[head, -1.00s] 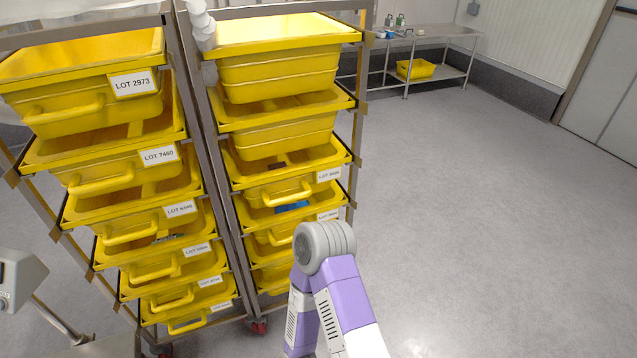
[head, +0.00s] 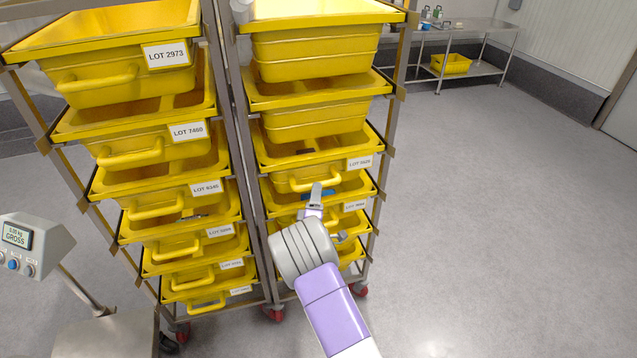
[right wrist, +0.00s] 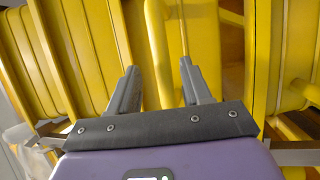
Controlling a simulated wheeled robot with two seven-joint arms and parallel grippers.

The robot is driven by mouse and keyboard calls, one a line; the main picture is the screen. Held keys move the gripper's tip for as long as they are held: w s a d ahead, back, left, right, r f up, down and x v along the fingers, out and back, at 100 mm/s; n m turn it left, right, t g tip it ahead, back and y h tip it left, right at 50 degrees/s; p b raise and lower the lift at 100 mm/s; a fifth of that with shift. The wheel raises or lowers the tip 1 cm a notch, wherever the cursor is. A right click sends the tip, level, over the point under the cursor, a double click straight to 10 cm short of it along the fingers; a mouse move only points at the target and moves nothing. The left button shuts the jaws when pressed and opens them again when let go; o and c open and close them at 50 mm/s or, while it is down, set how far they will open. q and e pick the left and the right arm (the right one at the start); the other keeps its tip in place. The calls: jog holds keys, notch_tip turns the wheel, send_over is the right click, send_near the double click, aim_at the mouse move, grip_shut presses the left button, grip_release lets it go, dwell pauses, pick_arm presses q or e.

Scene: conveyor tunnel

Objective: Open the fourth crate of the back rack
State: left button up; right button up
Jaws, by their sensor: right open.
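The right-hand rack (head: 247,150) in the head view is a metal frame with a column of yellow crates; I take it as the back rack. My right gripper (head: 328,212) is in front of this crate. In the right wrist view its jaws (right wrist: 159,72) are apart, with yellow crate parts beyond and between them. I cannot tell whether they touch the handle. My left gripper is not in view.
The third crate (head: 310,172) with its handle sits just above. A second rack of labelled yellow crates (head: 165,145) stands close on the left. A scale (head: 32,245) is at the lower left. The floor (head: 480,200) on the right is clear. A metal table stands far back.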

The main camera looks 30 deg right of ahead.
jog(key=f+b+x, duration=0.1)
jog(key=x, duration=0.5)
jog(key=shift+w+d+r, duration=0.15)
jog(key=shift+r, duration=0.2)
jog(key=shift+c, duration=0.4)
grip_shut()
